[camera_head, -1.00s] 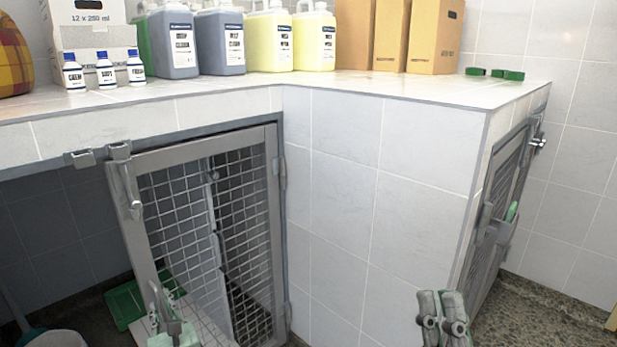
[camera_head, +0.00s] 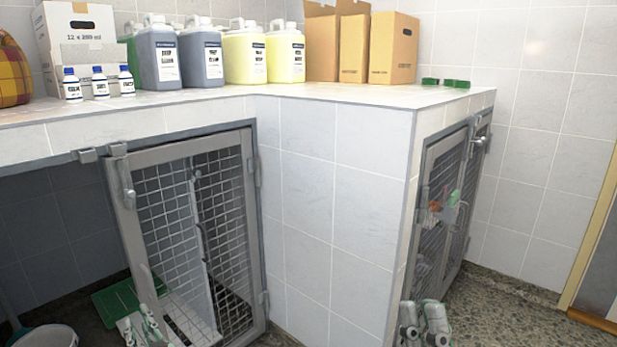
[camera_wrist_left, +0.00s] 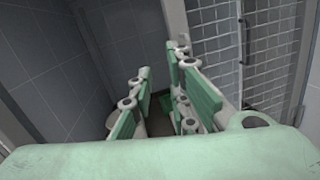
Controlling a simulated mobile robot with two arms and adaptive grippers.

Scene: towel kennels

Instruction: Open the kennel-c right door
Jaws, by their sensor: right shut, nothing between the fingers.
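Two kennel fronts show in the head view; I cannot read which is kennel-c. On the right wall face are mesh doors (camera_head: 432,245) in grey frames, with a latch (camera_head: 481,138) near the top and a pale handle (camera_head: 461,216). They look closed. On the left is a grey mesh door (camera_head: 180,240) standing ajar, with a latch (camera_head: 124,180) at its upper left. My left gripper (camera_head: 146,328) is low in front of it, with its fingers apart and empty in the left wrist view (camera_wrist_left: 163,110). My right gripper (camera_head: 423,322) is shut and empty, low before the right kennel's near edge.
A tiled counter (camera_head: 330,95) tops the kennels and carries bottles, jugs (camera_head: 245,55), cardboard boxes (camera_head: 392,48) and green blocks (camera_head: 443,83). A tiled corner wall (camera_head: 330,200) stands between the kennels. Speckled floor (camera_head: 510,310) is clear at the right. A bucket (camera_head: 50,337) stands lower left.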

